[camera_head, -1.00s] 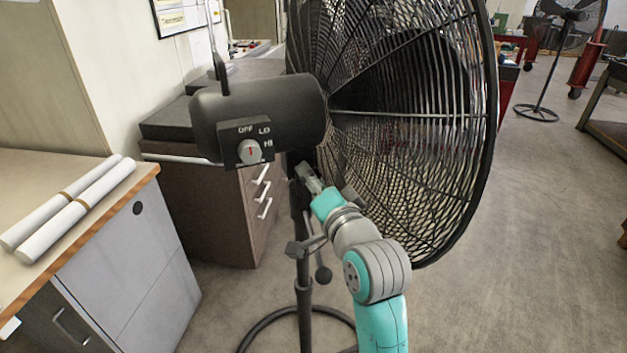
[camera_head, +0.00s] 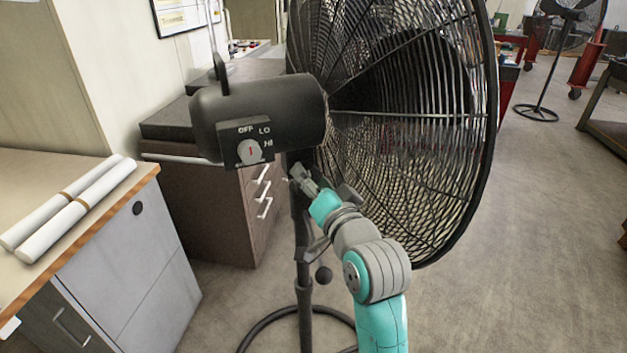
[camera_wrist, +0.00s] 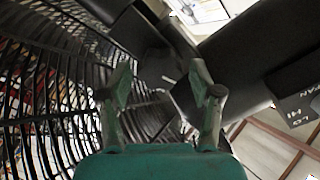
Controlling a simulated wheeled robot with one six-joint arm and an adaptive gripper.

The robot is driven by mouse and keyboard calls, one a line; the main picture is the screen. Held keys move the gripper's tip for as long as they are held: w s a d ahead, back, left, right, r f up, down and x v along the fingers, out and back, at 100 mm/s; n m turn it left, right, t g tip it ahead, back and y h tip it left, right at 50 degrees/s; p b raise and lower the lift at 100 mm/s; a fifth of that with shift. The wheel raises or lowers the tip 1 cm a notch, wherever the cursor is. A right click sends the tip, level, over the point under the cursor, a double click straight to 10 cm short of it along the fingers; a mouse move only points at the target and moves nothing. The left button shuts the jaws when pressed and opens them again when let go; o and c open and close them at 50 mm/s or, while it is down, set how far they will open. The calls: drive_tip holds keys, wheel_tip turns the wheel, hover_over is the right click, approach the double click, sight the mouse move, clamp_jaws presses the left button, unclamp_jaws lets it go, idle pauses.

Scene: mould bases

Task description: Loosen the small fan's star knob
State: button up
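The near pedestal fan has a black motor housing (camera_head: 258,108), a wire guard (camera_head: 430,130) and a dark pole (camera_head: 303,270). My gripper (camera_head: 299,172) is just below the housing, beside the top of the pole and the guard's left side. In the wrist view my gripper (camera_wrist: 163,88) is open, its two fingers apart. A dark bracket (camera_wrist: 142,38) under the housing lies beyond the fingertips. I cannot make out a star knob for certain there. A round dark knob (camera_head: 323,274) shows lower down, beside the pole. I cannot tell whether a fingertip touches the fan.
A control box (camera_head: 247,142) with a dial hangs on the housing. The guard is close along my arm's right side. A bench (camera_head: 130,200) with two white rolls (camera_head: 70,208) stands left. A second fan (camera_head: 540,75) stands far back right. Floor is open at right.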

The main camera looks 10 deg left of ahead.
drive_tip(key=shift+d, duration=0.1)
idle(0.3)
drive_tip(key=v, duration=0.8)
drive_tip(key=shift+f, duration=0.1)
drive_tip(key=shift+c, duration=1.4)
drive_tip(key=f+m+t+h, duration=0.1)
drive_tip(key=s+a+f+m+t+h, duration=0.1)
drive_tip(key=t, duration=0.1)
drive_tip(key=f+m+t+h, duration=0.1)
drive_tip(key=shift+s+a+f+m+h, duration=0.25)
drive_tip(key=shift+s+a+m+h, duration=0.05)
drive_tip(key=shift+a+m, duration=0.1)
drive_tip(key=w+a+r+t, duration=0.1)
drive_tip(key=w+a+r, duration=0.2)
drive_tip(key=w, duration=0.6)
